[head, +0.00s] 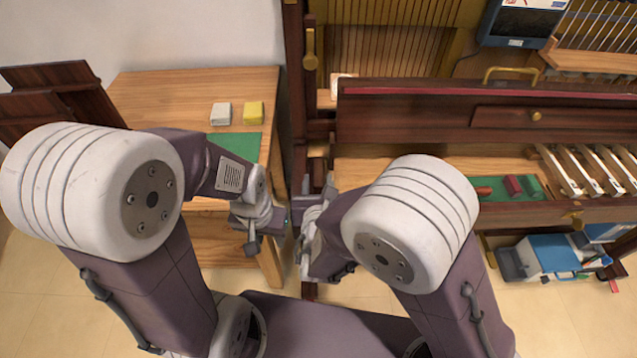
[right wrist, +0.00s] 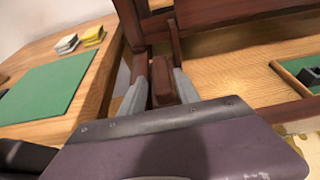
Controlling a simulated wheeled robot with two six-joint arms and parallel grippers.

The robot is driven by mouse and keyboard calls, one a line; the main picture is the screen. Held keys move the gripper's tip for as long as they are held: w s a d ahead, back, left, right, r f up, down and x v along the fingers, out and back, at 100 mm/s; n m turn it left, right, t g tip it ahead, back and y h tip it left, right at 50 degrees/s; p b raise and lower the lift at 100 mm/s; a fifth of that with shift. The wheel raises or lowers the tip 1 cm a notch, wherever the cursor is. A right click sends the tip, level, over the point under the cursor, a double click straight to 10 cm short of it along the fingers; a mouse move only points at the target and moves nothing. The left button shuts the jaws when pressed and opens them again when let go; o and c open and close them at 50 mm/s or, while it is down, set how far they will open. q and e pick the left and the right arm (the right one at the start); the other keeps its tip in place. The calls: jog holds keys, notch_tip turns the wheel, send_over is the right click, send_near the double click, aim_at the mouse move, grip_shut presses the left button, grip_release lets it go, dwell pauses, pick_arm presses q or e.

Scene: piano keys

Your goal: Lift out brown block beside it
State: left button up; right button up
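A reddish-brown block (right wrist: 162,84) stands at the left end of the piano's key bed, beside dark wooden posts. In the right wrist view my right gripper (right wrist: 160,92) has its two grey fingers on either side of this block. I cannot tell whether both fingers touch it. In the head view my right gripper (head: 308,235) is at the piano's left end, largely hidden by my own arm, and the block is not clear there. My left gripper (head: 262,228) hangs by the right edge of the side table. Its fingers are too small to judge.
The side table (head: 180,85) holds a green mat (head: 238,146), a whitish block (head: 221,114) and a yellow block (head: 253,112). The piano's fallboard (head: 400,122) is right of my grippers. A green tray (head: 490,188) with small items lies near the keys. A blue toolbox (head: 553,253) is on the floor.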

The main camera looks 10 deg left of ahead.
aim_at(319, 173)
jog(key=b+x, duration=0.1)
jog(key=x, duration=0.4)
jog(key=shift+w+d, duration=0.1)
jog(key=shift+w, duration=0.1)
grip_shut()
notch_tip(319, 173, up, 18)
jog(key=p, duration=0.6)
jog(key=shift+p, duration=0.4)
